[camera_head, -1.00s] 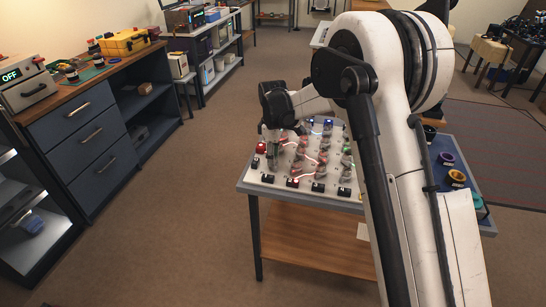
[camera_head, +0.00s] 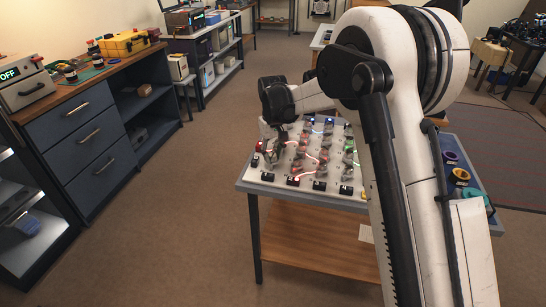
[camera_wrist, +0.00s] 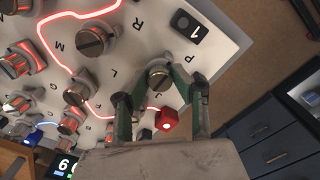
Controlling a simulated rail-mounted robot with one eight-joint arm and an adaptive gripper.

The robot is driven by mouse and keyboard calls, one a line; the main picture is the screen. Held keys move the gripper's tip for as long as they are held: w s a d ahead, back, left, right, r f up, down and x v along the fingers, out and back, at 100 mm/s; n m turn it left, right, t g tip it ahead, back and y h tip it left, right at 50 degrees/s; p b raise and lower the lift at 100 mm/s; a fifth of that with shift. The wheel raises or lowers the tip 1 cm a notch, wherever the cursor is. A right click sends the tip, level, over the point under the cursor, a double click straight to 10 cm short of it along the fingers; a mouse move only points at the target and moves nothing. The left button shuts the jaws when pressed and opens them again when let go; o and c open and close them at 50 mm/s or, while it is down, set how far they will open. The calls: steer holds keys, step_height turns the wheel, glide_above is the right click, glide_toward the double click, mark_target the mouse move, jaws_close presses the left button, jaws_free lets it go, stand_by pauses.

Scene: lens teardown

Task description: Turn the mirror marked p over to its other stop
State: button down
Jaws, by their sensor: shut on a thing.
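The white board (camera_head: 330,192) on the table carries rows of small mirrors on round, metal-topped knobs. My gripper (camera_head: 278,147) is low over the board's left part in the head view. In the wrist view my gripper (camera_wrist: 160,80) has its green-padded fingers on either side of a metal-topped mirror knob (camera_wrist: 159,76) and is shut on it. A letter P (camera_wrist: 138,22) is printed on the board nearby. I cannot tell for sure which knob that letter marks. Another knob (camera_wrist: 94,40) stands free to the left. The fingers hide part of the held mirror.
A red block (camera_wrist: 167,121) with a lit face is close beside the fingers. A black block marked 1 (camera_wrist: 189,25) stands near the board's edge. Glowing red light paths (camera_wrist: 50,50) run between the knobs. A blue tray (camera_head: 459,150) with coloured rings lies to the right.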

mark_target(273, 155)
steer(key=m, duration=0.4)
steer(key=shift+m+b, duration=0.3)
steer(key=shift+b, duration=0.1)
steer(key=shift+m, duration=1.9)
steer(key=shift+b, duration=0.3)
steer(key=c, duration=1.5)
jaws_free()
steer(key=shift+o, duration=0.2)
steer(key=shift+r, duration=0.1)
step_height(273, 155, up, 12)
